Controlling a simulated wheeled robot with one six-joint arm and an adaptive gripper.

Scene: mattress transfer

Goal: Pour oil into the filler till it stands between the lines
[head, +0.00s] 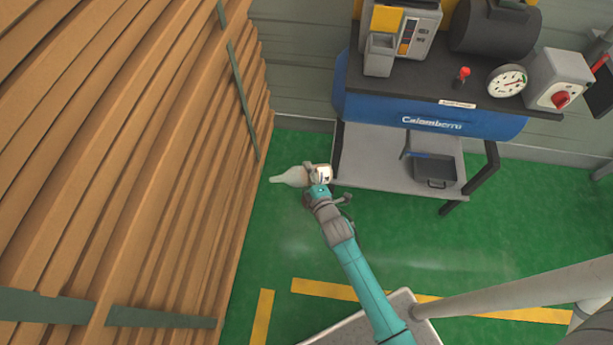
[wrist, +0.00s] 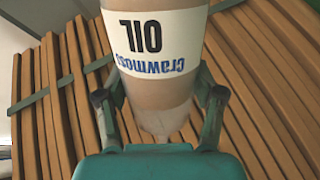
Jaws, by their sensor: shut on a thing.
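A translucent pale oil bottle (head: 290,177) with a white label lies about level in the head view, its narrow neck toward the left. My gripper (head: 321,186) is shut on the bottle's wider, labelled end. In the wrist view the bottle (wrist: 160,92) sits between both fingers, its label reading OIL upside down. An open grey cup (head: 379,56), perhaps the filler, stands on the blue compressor (head: 440,118), right of and beyond the bottle. Beside it a panel carries a narrow strip (head: 408,36); lines and oil level are too small to read.
A tall stack of strapped brown boards (head: 130,150) stands close left of the bottle. A round gauge (head: 507,81) and a grey box with a red knob (head: 557,80) top the compressor's right end. A lower shelf holds a dark tray (head: 436,172). Green floor is clear below.

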